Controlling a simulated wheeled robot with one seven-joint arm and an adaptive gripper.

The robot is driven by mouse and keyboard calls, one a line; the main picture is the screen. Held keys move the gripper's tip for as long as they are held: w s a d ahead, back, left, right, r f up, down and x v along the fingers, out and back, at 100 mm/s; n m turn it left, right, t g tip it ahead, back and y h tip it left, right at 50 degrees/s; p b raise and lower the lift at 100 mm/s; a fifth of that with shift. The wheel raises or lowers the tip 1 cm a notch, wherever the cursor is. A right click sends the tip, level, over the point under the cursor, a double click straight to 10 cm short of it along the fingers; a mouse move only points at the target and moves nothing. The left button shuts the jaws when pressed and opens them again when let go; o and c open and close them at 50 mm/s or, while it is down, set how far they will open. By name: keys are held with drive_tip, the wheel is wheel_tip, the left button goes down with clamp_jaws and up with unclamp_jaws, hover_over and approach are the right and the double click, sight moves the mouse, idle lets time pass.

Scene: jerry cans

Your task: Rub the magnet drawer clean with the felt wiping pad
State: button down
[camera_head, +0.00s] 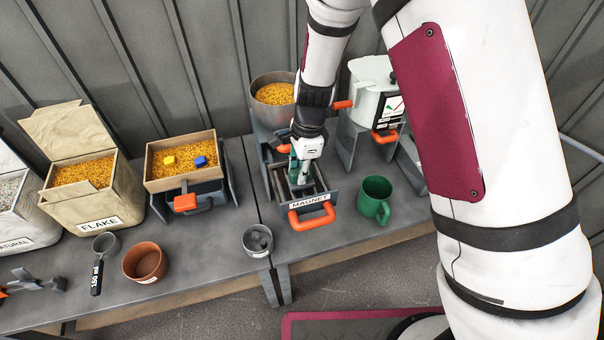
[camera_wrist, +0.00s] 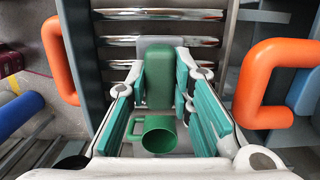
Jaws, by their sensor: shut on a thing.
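The magnet drawer (camera_head: 328,190) is a grey pulled-out drawer with a "MAGNET" label and an orange front handle (camera_head: 312,216). In the wrist view its shiny metal bars (camera_wrist: 160,14) run across the top, and its handle (camera_wrist: 58,62) is at left. My gripper (camera_head: 300,174) points down over the drawer. In the wrist view its teal-lined fingers (camera_wrist: 160,90) are shut on the green grip of the felt wiping pad (camera_wrist: 158,72); a grey part shows beyond the grip. I cannot tell whether the pad's underside touches the bars.
A green mug (camera_head: 375,198) stands close to the drawer's right and shows between my fingers in the wrist view (camera_wrist: 160,134). A hopper of grain (camera_head: 275,94) is behind the drawer. A grey cup (camera_head: 258,241) stands at front left. The bench left of the drawer is partly clear.

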drive_tip(key=shift+w, duration=0.1)
drive_tip(key=shift+w+a+f+b, duration=0.15)
drive_tip(key=shift+w+b, duration=0.15)
drive_tip(key=shift+w, duration=0.25)
drive_tip(key=shift+w+a+b, duration=0.15)
drive_tip(key=shift+w+b, duration=0.1)
drive_tip(key=shift+w, duration=0.25)
drive_tip(key=shift+s, duration=0.15)
drive_tip(key=shift+s+d+p, duration=0.15)
drive_tip(key=shift+s+p, duration=0.25)
drive_tip(key=shift+s, duration=0.15)
drive_tip(key=shift+s+d+p, duration=0.15)
drive_tip(key=shift+s+p, duration=0.25)
drive_tip(key=shift+s, duration=0.1)
drive_tip(key=shift+s, duration=0.15)
